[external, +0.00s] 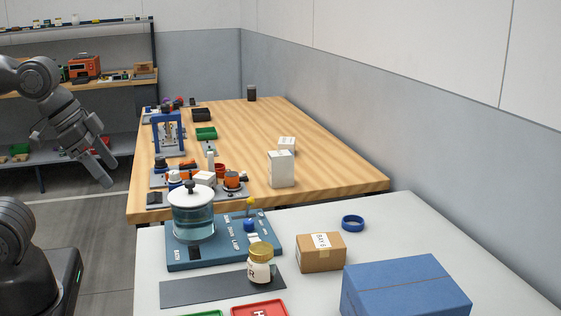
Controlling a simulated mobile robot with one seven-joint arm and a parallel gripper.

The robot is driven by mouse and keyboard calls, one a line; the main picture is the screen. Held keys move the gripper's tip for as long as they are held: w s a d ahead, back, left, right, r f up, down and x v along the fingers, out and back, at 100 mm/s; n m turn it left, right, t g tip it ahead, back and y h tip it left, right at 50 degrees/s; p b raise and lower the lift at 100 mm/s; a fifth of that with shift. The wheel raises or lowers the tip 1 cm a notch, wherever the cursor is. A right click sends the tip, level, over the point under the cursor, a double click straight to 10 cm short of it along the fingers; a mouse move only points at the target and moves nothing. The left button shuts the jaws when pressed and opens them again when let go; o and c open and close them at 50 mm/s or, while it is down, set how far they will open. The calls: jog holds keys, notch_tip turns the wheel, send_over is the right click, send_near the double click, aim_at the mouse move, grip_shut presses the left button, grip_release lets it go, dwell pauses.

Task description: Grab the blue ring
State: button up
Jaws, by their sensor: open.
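The blue ring (353,222) lies flat on the light grey table (400,225), right of the middle, behind a small cardboard box and near the wall side. My gripper (105,174) is at the far left, in the air beside the wooden workbench, pointing down. It is open and empty, and well apart from the ring, with the table's other objects between them.
A cardboard box (320,253) and a large blue box (407,290) stand in front of the ring. A lidded glass jar (193,214) on a blue board and a gold-capped jar (260,264) stand to the left. The wooden workbench (330,176) behind holds several items and white boxes.

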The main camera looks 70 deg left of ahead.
jog(key=w+r, duration=0.2)
jog(key=w, duration=0.5)
jog(key=w+r, duration=0.3)
jog(key=w, duration=0.4)
jog(key=n+g, duration=0.1)
send_over(352, 216)
jog(key=s+d, duration=0.3)
jog(key=shift+y, duration=0.3)
notch_tip(352, 216, down, 23)
jog(key=shift+w+a+r, duration=0.1)
jog(key=shift+r, duration=0.05)
jog(key=shift+s+x, duration=0.15)
jog(key=shift+x, duration=1.2)
jog(key=shift+s+x, duration=0.2)
jog(key=shift+x, duration=1.1)
jog(key=shift+c, duration=0.5)
jog(key=c, duration=0.9)
